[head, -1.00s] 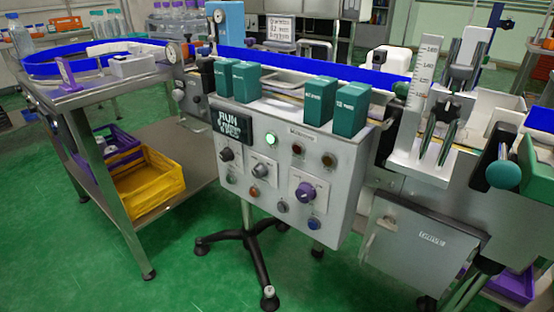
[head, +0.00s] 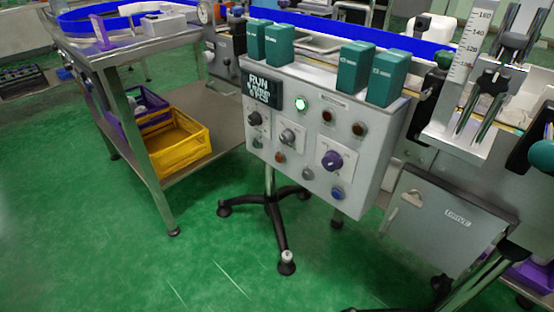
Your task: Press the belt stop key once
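The grey control box (head: 372,190) stands on a black wheeled stand in the middle of the head view. Its front carries a dark display (head: 262,90) reading RUN, a lit green lamp (head: 301,104), and two dark unlit lamps to its right. Below are several black knobs and a purple knob (head: 332,160). The lowest row has an orange-brown button (head: 280,158), a grey button (head: 308,174) and a blue button (head: 337,193). The labels are too small to read, so I cannot tell which is the belt stop key. Neither gripper is in view.
Several green blocks (head: 356,68) stand on top of the box. A steel table (head: 150,44) with yellow (head: 175,145) and purple crates below is at the left. The machine with a DRIVE cabinet (head: 440,215) is at the right. Green floor in front is clear.

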